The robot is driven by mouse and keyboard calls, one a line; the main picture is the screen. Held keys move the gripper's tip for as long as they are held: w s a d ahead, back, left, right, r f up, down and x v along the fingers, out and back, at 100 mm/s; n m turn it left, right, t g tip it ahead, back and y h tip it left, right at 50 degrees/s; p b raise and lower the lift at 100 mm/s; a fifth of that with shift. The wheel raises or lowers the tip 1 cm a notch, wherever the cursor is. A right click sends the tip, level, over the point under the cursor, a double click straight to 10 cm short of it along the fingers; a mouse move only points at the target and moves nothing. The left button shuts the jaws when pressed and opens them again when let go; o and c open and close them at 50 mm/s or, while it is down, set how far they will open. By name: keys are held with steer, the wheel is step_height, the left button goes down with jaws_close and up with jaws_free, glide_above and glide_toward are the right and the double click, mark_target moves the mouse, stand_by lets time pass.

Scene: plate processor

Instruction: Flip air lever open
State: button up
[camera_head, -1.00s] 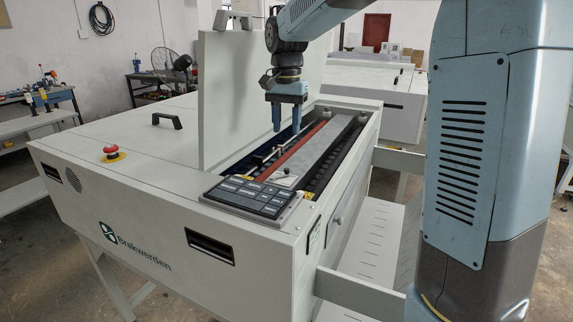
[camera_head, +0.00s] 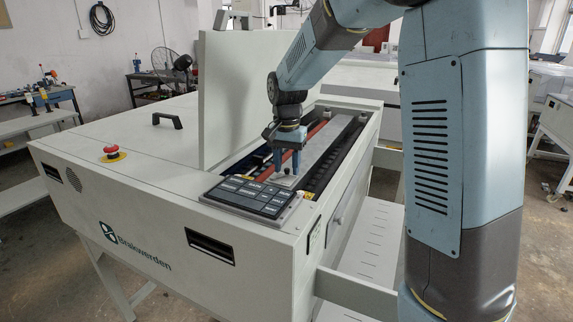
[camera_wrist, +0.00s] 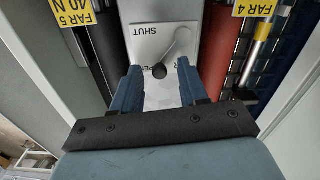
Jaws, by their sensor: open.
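The air lever (camera_wrist: 180,42) is a small light-grey handle on a pale plate (camera_wrist: 140,14).
The machine's keypad (camera_head: 250,196) is in front of my gripper. The raised lid (camera_head: 238,90) stands close on the left. A red strip (camera_wrist: 214,50) and yellow labels (camera_wrist: 253,8) flank the plate. An emergency stop button (camera_head: 112,150) is on the left front top.

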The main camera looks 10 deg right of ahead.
steer(key=shift+c, duration=0.2)
jaws_close()
steer(key=shift+w, duration=0.1)
steer(key=shift+w+a+n, duration=0.15)
steer(key=shift+w+n, duration=0.1)
steer(key=shift+n, duration=0.65)
steer(key=shift+o, duration=0.2)
jaws_free()
step_height(320, 180, up, 14)
steer(key=shift+f, duration=0.15)
